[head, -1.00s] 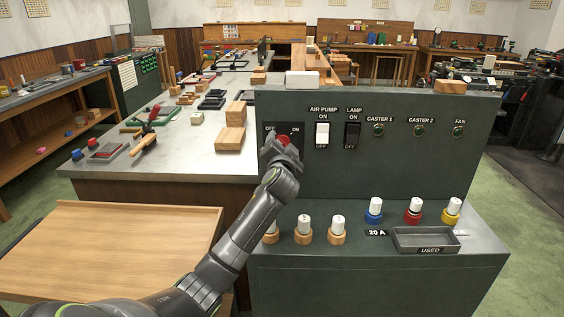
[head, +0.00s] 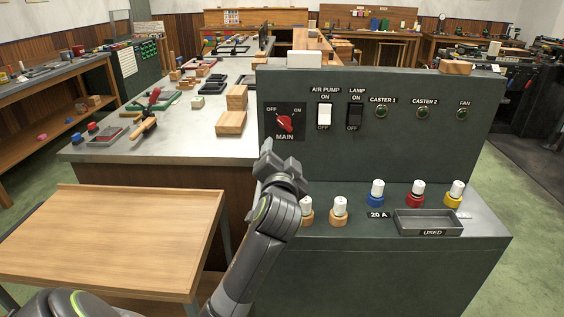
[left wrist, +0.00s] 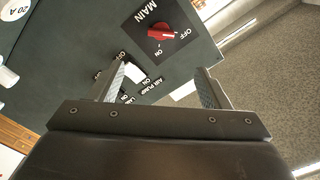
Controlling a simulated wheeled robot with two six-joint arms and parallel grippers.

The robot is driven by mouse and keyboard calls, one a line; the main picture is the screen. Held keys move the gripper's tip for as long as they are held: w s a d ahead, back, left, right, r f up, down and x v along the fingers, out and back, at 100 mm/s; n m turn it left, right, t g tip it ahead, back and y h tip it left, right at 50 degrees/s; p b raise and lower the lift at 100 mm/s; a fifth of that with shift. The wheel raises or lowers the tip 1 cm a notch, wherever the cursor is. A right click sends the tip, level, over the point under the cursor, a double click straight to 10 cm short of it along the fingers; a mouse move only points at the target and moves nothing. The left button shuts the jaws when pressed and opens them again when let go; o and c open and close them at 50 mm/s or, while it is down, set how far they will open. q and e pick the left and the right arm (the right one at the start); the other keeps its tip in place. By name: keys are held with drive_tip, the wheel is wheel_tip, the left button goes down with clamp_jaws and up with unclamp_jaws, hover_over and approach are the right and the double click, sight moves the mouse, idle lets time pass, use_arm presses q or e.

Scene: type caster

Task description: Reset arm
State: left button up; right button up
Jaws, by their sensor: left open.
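My left gripper (head: 268,152) is in front of the dark green control panel (head: 420,155), just below and left of the red MAIN knob (head: 285,123). Its jaws are apart and empty, and it does not touch the knob. In the left wrist view, the open fingers (left wrist: 158,82) show with the MAIN knob (left wrist: 161,32) beyond them. The knob's pointer seems to be toward OFF, though this is hard to tell. My right gripper is in neither view.
The panel's ledge carries several fuses, including a blue one (head: 376,193), and a USED tray (head: 428,222). A wooden table (head: 110,235) stands at left, with a long workbench (head: 190,140) behind it. Above the wooden table is free room.

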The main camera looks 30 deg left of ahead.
use_arm(q)
drive_tip(key=shift+s+d, duration=0.2)
drive_tip(key=shift+s, duration=0.15)
idle(0.3)
drive_tip(key=s+d+f+n+g+h, duration=0.1)
drive_tip(key=s+f+g+h, duration=0.25)
drive_tip(key=s+f, duration=0.8)
drive_tip(key=s+f+n+g+h, duration=0.15)
drive_tip(key=s+f+g, duration=0.5)
drive_tip(key=f, duration=0.75)
drive_tip(key=s+d+f+g+h, duration=0.1)
drive_tip(key=s+f, duration=0.2)
drive_tip(key=s, duration=0.4)
drive_tip(key=s+d+f+h, duration=0.1)
drive_tip(key=s+d+f, duration=0.1)
drive_tip(key=s, duration=0.5)
wheel_tip(320, 180, down, 27)
drive_tip(key=s+a+g, duration=0.1)
drive_tip(key=a+g, duration=0.1)
drive_tip(key=s+d+f+g+h, duration=0.1)
drive_tip(key=s+f, duration=1.3)
drive_tip(key=shift+s+d+n, duration=0.35)
